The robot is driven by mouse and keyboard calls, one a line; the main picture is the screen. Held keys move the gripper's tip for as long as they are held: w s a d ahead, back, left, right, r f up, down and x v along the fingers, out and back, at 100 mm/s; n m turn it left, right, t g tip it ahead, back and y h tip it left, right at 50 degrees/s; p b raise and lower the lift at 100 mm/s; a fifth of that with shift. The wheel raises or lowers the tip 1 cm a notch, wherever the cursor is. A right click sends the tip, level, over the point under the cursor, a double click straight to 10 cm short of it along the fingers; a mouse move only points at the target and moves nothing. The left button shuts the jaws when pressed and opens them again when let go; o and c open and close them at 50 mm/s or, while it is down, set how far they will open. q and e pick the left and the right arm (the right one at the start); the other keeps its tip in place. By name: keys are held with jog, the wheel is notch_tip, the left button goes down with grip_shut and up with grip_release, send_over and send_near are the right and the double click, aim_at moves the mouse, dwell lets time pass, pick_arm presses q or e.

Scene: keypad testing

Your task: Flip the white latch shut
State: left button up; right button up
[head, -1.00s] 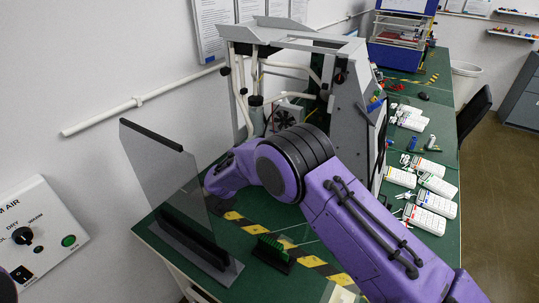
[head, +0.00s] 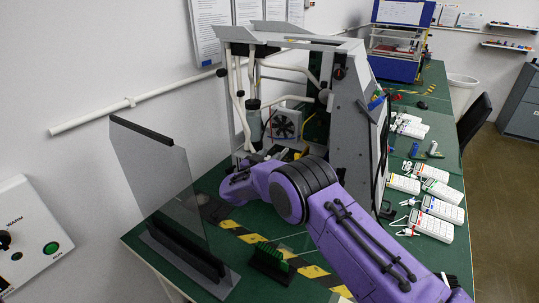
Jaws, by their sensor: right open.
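My purple right arm reaches in from the lower right to the front of a grey open-framed test machine (head: 350,85). Its wrist is low at the machine's open front. My right gripper (head: 268,156) is open and small in view at the machine's lower opening, partly hidden by the wrist. I cannot tell whether it touches anything. I cannot make out the white latch for certain; pale parts inside the machine are too small to tell apart. A fan (head: 286,123) and white tubes (head: 240,95) show inside the frame. My left gripper is out of view.
A clear upright panel (head: 160,180) on a dark base stands left of my arm. White keypad devices (head: 437,207) lie on the green table (head: 455,165) at the right.

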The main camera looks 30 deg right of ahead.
jog(key=shift+w+d, duration=0.2)
jog(key=shift+d, duration=0.05)
grip_shut()
